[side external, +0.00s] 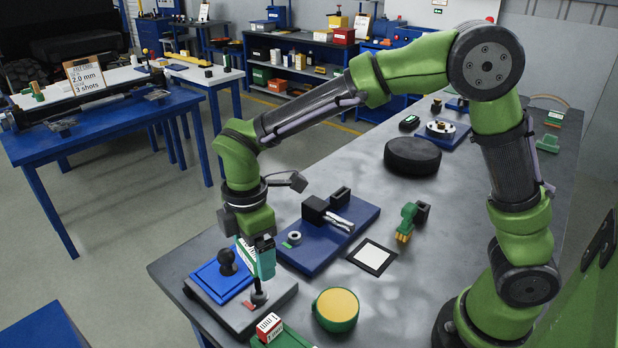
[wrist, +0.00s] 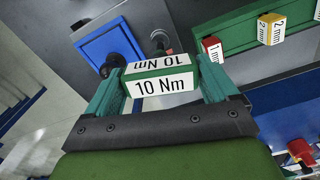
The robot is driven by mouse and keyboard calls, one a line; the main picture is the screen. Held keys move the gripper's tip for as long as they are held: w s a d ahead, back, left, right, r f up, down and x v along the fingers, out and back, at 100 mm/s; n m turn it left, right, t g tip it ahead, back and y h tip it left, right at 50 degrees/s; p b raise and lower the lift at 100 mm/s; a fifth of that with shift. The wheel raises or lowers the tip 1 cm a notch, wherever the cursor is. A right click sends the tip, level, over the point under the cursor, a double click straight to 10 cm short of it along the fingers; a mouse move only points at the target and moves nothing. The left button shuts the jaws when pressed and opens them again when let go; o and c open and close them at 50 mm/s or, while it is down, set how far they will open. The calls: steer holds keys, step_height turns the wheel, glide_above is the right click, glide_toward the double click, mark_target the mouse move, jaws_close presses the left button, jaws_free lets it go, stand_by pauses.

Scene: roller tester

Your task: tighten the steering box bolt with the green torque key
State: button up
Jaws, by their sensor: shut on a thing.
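My gripper (side external: 256,252) is shut on the green torque key (wrist: 160,78), a green block with white labels reading "10 Nm". In the wrist view the key sits between the two teal fingers of my gripper (wrist: 160,88). In the side view the held key is above the front part of a grey plate (side external: 230,318). A dark round bolt-like post (side external: 258,297) stands on that plate just below the key; I cannot tell whether they touch. Beside it is a blue pad (side external: 212,284) with a black knob (side external: 227,262). In the wrist view the post is partly hidden behind the key.
A green holder (wrist: 240,30) with labelled mm blocks stands close beside the plate. A black disc (side external: 412,156) lies farther back.

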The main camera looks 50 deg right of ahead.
steer(key=shift+f, duration=0.15)
steer(key=shift+f, duration=0.85)
steer(key=m, duration=0.4)
steer(key=shift+m, duration=0.5)
steer(key=m, duration=0.3)
steer(key=shift+f, duration=0.1)
steer(key=shift+m, duration=1)
